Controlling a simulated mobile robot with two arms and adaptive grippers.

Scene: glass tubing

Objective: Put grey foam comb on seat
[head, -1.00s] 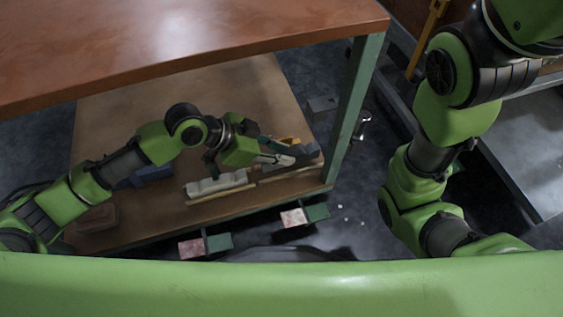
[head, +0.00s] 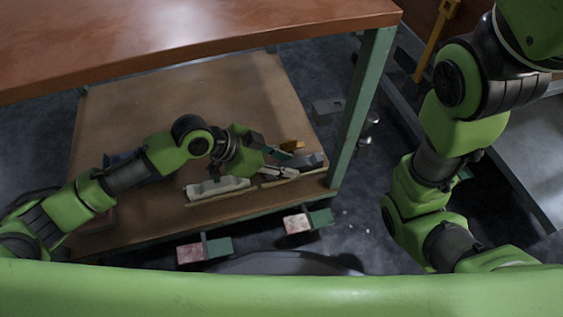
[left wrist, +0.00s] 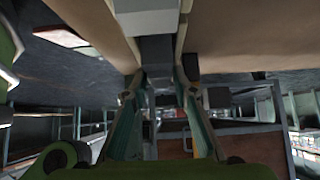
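The grey foam comb (head: 310,160) is a dark grey block near the right end of the lower shelf, partly behind my left gripper. My left gripper (head: 291,162) reaches it from the left, with its two fingers apart. In the left wrist view, the fingers (left wrist: 160,88) stand on either side of the grey block (left wrist: 158,50); I cannot tell whether they touch it. Pale wooden strips (head: 283,180), which look like the seat, lie by the comb. Pale rails (left wrist: 181,40) flank the block in the wrist view. Whether it rests fully between them is unclear. My right gripper is not visible.
A whitish comb (head: 218,187) lies on another wooden strip (head: 222,198) to the left. A yellow-orange piece (head: 292,145) is behind the grey comb. The brown tabletop (head: 180,35) overhangs the shelf (head: 130,115). A green table leg (head: 358,115) stands right.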

